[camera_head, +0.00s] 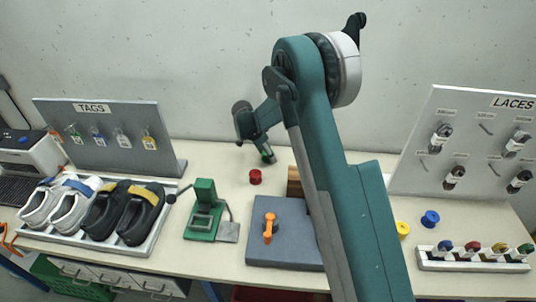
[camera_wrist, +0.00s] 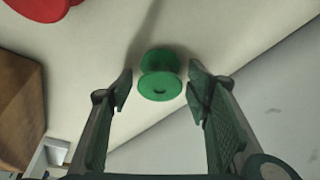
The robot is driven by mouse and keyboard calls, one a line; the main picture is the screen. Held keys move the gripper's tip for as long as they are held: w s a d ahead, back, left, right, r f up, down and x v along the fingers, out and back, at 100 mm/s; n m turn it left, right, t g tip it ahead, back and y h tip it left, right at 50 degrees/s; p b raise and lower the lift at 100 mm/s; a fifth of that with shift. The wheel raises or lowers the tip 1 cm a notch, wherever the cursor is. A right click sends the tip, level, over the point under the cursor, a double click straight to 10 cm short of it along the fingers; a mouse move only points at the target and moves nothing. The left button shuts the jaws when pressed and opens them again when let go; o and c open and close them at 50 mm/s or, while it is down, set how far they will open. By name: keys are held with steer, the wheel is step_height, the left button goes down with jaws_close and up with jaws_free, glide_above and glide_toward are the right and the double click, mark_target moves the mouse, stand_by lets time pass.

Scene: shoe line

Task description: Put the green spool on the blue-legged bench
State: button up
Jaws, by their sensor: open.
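The green spool (camera_wrist: 160,84) stands on the pale surface in the wrist view, its round top flange with a small hole facing the camera. My gripper (camera_wrist: 160,92) is open, with one finger on each side of the spool and visible gaps to it. A blue leg or frame part (camera_head: 28,272) shows under the bench at the lower left.
A red spool (camera_head: 255,177) and a brown block (camera_head: 294,182) are close to my gripper. A green press (camera_head: 205,210), a grey mat (camera_head: 282,235) and a shoe tray (camera_head: 95,240) stand in front and left. Yellow (camera_head: 402,229) and blue (camera_head: 430,218) spools are right.

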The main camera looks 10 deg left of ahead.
steer(key=shift+r, duration=0.1)
steer(key=shift+r, duration=0.15)
steer(key=v, duration=1.2)
steer(key=shift+p, duration=0.3)
stand_by(0.4)
